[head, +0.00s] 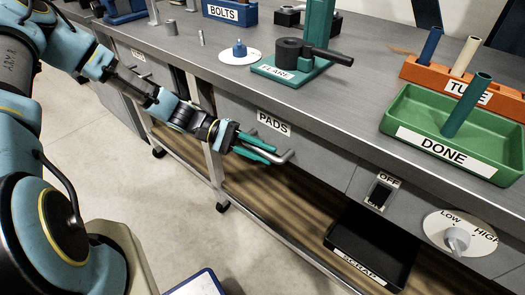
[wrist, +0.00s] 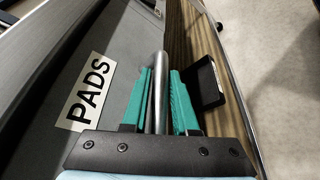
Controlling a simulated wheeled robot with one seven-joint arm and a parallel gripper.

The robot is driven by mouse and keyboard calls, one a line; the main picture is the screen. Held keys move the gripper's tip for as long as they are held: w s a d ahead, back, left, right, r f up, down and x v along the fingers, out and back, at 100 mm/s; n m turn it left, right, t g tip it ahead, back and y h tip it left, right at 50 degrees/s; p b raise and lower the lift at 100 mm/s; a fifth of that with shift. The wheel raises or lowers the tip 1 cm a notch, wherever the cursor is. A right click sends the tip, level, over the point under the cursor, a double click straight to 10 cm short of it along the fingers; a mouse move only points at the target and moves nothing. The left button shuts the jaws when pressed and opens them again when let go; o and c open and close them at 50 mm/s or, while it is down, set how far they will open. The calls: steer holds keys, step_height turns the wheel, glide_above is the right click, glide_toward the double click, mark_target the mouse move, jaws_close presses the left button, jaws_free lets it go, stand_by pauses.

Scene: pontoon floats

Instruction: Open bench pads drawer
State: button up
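The pads drawer, a grey front under the bench top, carries a white PADS label (head: 274,122), also seen in the wrist view (wrist: 87,92). It looks closed, its front about flush with the bench. Its metal bar handle (head: 287,157) sticks out below the label. My gripper (head: 262,146) is at the handle, its teal fingers on either side of the bar. In the wrist view the handle (wrist: 158,85) runs between the two fingers (wrist: 159,98), with narrow gaps showing beside it. The fingers look open around the bar. Part of the handle is hidden behind them.
A power switch (head: 380,193) and a LOW-HIGH dial (head: 457,240) are on the front at right. A black scrap tray (head: 341,262) sits on the lower shelf. A green DONE tray (head: 400,112) and a flare tool (head: 290,70) stand on the bench.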

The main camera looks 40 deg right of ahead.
jaws_close()
stand_by(1.0)
